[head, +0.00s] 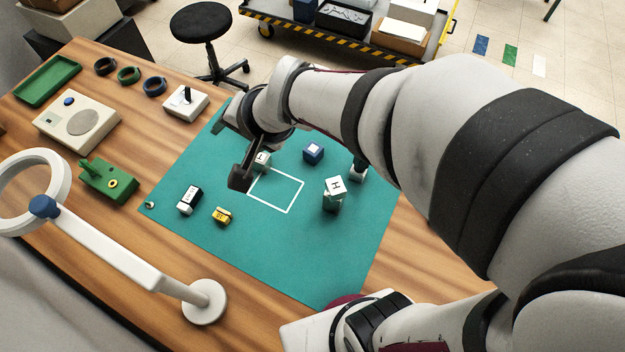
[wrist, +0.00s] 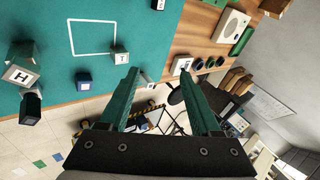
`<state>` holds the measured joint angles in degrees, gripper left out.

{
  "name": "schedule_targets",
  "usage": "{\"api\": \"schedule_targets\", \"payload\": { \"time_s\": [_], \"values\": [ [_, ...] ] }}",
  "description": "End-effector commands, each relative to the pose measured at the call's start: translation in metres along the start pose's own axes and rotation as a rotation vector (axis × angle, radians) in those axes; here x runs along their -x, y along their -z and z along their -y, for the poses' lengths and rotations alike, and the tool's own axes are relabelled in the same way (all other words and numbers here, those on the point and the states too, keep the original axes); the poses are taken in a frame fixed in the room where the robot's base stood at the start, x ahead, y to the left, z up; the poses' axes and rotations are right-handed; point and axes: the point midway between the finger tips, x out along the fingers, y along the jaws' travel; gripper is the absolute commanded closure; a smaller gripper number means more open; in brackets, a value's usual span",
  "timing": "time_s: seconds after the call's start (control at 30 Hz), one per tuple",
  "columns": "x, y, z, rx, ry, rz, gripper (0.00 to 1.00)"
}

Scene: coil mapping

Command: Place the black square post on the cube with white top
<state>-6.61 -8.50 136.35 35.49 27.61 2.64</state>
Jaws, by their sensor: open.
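My gripper (head: 234,150) is open and empty above the far left part of the teal mat; its green fingers show apart in the wrist view (wrist: 157,76). A dark upright block (head: 358,168), perhaps the black square post, is at the mat's right, partly hidden by my arm; it shows black in the wrist view (wrist: 31,107). A blue cube with a white patch on top (head: 313,154) and a small white-faced T cube (wrist: 120,57) are nearby. Which cube is meant, I cannot tell.
A black-and-white block (head: 189,199) and a yellow block (head: 221,215) lie at the mat's left. A white square outline (head: 290,211) is bare inside. A ring-headed lamp (head: 110,242) reaches over the table's front left. The mat's front (head: 320,270) is clear.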

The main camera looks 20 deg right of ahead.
Motion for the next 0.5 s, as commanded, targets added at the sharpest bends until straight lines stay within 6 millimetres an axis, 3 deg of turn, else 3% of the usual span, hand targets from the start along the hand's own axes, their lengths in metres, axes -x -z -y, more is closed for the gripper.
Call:
{"api": "schedule_targets", "payload": {
  "time_s": [0.03,0.1,0.23,0.33,0.5],
  "values": [
    [0.025,-0.029,-0.024,0.061,-0.058,0.095,0.35],
    [0.058,-0.067,-0.069,0.122,-0.193,0.221,0.35],
    [0.101,-0.103,-0.131,0.138,-0.402,0.332,0.35],
    [0.114,-0.112,-0.148,0.129,-0.469,0.356,0.35],
    [0.115,-0.113,-0.15,0.129,-0.478,0.36,0.35]
  ]
}}
